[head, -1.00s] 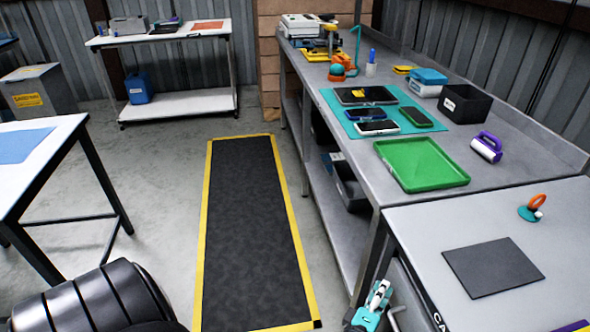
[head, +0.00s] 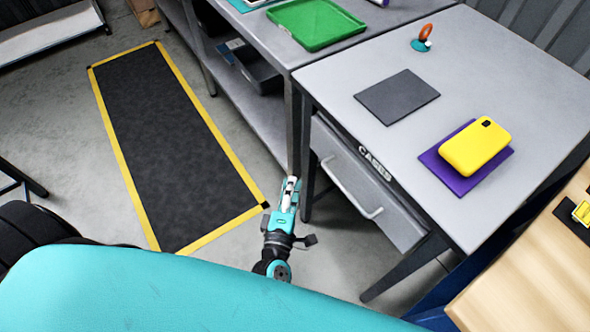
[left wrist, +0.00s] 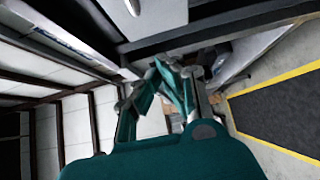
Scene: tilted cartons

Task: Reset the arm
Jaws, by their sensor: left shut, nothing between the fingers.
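My left gripper (head: 289,190) is shut and empty. In the head view it points away from me, in front of the grey table with the drawer and above the floor. It also shows in the left wrist view (left wrist: 166,68), with its teal fingers together. My right gripper does not show in either view.
The grey table (head: 470,60) with a handled drawer (head: 370,185) stands close to the right of my left gripper. A yellow phone-like case (head: 475,147) lies on a purple mat (head: 463,186) there. A black floor mat (head: 170,140) lies left. A wooden surface (head: 525,270) is at right.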

